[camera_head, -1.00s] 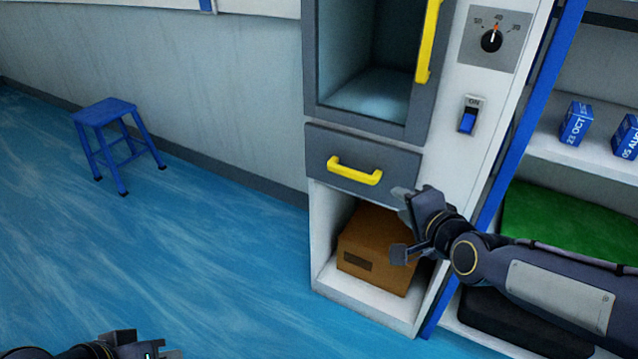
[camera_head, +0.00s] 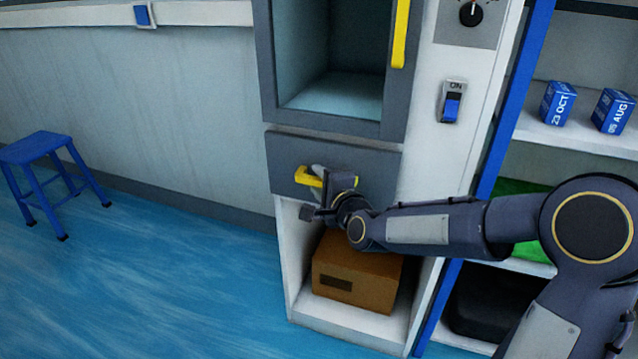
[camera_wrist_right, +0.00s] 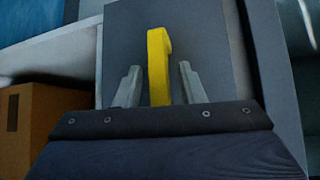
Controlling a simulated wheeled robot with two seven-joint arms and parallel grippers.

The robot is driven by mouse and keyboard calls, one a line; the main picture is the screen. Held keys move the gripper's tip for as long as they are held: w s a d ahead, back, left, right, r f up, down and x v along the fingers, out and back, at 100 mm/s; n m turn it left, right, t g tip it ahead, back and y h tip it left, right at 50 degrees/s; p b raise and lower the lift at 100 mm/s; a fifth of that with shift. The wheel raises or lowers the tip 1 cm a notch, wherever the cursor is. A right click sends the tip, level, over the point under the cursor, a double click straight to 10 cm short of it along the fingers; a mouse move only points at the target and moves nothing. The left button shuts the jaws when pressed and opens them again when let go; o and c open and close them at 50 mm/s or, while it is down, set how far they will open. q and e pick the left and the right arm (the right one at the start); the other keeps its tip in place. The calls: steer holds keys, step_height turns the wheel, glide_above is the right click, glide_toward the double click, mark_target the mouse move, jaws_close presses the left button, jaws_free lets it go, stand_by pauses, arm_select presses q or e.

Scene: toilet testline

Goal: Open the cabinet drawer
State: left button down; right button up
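The cabinet drawer (camera_head: 288,165) has a dark grey front and looks shut, below the glass-fronted compartment. Its yellow handle (camera_head: 307,178) is partly hidden behind my right gripper (camera_head: 315,192) in the head view. In the right wrist view, the handle (camera_wrist_right: 159,66) stands between the two fingers of my right gripper (camera_wrist_right: 157,88). A gap shows on each side of the handle, so the fingers are open around it. The drawer front (camera_wrist_right: 205,45) lies just beyond the fingertips. My left gripper is not in view.
A cardboard box (camera_head: 355,275) sits in the open compartment under the drawer. A shelf with blue date boxes (camera_head: 557,103) stands at the right behind a blue post (camera_head: 515,100). A blue stool (camera_head: 45,150) stands at the left. The floor between is clear.

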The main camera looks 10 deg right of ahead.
steer(key=shift+w, duration=0.1)
jaws_close()
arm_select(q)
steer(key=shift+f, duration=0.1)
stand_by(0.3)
